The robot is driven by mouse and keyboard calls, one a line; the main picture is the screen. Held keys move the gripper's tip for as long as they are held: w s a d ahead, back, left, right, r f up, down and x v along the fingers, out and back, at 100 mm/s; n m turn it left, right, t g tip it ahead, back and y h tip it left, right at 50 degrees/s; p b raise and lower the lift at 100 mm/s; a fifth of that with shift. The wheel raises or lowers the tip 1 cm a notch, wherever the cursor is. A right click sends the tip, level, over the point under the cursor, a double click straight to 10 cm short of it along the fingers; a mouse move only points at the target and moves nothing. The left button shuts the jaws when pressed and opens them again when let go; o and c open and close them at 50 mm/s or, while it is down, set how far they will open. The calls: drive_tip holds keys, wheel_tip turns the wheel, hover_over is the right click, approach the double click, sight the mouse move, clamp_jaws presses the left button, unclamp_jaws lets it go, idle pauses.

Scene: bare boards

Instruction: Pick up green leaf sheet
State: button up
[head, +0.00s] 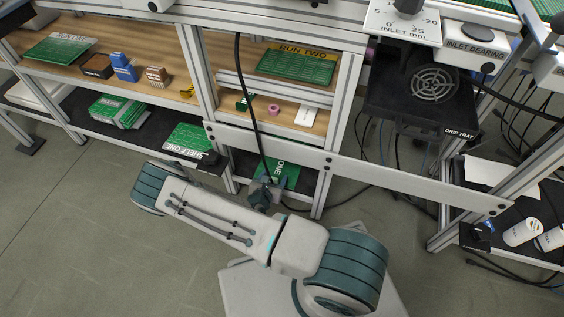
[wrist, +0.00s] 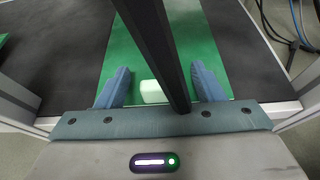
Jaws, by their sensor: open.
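A green sheet (head: 290,172) with white lettering ending in "ONE" lies on the dark lower shelf, partly hidden by my gripper and a black cable. I take it as the green leaf sheet, though other green sheets are in view. In the wrist view the green sheet (wrist: 206,45) lies flat ahead, with a pale patch near its front. My gripper (head: 264,194) is at the shelf's front edge. In the wrist view my gripper (wrist: 160,86) is open, its two fingers apart over the sheet's near part. Contact cannot be told.
A black cable (head: 238,85) hangs before the shelves; a dark bar (wrist: 155,45) crosses between my fingers in the wrist view. Other green sheets, labelled RUN ONE (head: 52,50), RUN TWO (head: 290,69) and SHELF ONE (head: 190,135), lie elsewhere. A grey rail (head: 400,178) crosses right. Floor at left is clear.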

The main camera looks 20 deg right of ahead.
drive_tip(key=c, duration=1.1)
drive_tip(key=shift+o, duration=0.2)
drive_tip(key=shift+r, duration=0.1)
